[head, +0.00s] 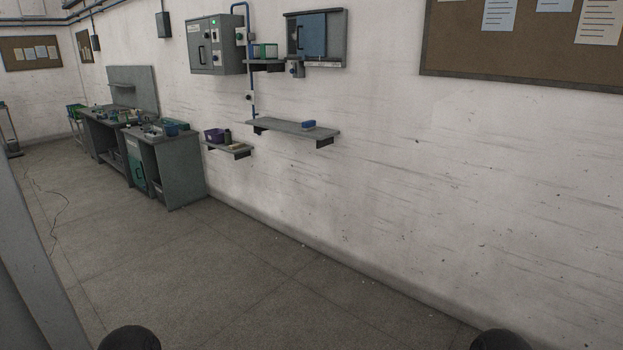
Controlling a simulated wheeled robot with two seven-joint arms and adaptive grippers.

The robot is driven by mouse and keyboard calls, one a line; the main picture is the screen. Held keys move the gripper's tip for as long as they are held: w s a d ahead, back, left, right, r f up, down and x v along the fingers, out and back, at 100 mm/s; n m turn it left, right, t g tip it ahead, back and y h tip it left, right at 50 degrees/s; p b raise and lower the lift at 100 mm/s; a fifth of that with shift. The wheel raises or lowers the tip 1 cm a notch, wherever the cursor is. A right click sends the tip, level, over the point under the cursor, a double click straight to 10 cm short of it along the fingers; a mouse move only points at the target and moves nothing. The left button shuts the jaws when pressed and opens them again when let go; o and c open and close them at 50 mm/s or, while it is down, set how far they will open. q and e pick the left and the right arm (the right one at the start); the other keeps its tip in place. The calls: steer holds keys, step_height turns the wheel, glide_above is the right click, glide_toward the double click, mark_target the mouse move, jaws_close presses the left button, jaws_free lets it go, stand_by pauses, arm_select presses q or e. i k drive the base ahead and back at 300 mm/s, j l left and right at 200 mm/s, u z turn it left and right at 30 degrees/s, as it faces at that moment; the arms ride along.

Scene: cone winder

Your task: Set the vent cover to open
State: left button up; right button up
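A wall unit (341,37) with a grey frame and a blue panel (312,35) is mounted high on the white wall, right of centre top. The blue panel looks like the vent cover, but I cannot tell for sure. It covers much of the frame's front, with a darker strip showing at its left. Whether it stands open or shut is too small to tell. Neither of my grippers is in view. Only two dark rounded parts, probably of my own arms, show at the bottom edge, far from the unit.
A grey control box (215,58) with a green light hangs left of the unit. Workbenches (180,168) stand along the wall at left. The floor before the wall is clear.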

mark_target(310, 29)
steer(key=i+j, duration=0.1)
steer(key=i, duration=0.6)
steer(key=i+j, duration=0.15)
steer(key=i, duration=0.5)
steer(key=i+j, duration=0.1)
steer(key=i, duration=0.6)
steer(key=i+j, duration=0.1)
steer(key=i, duration=0.6)
steer(key=z, duration=0.05)
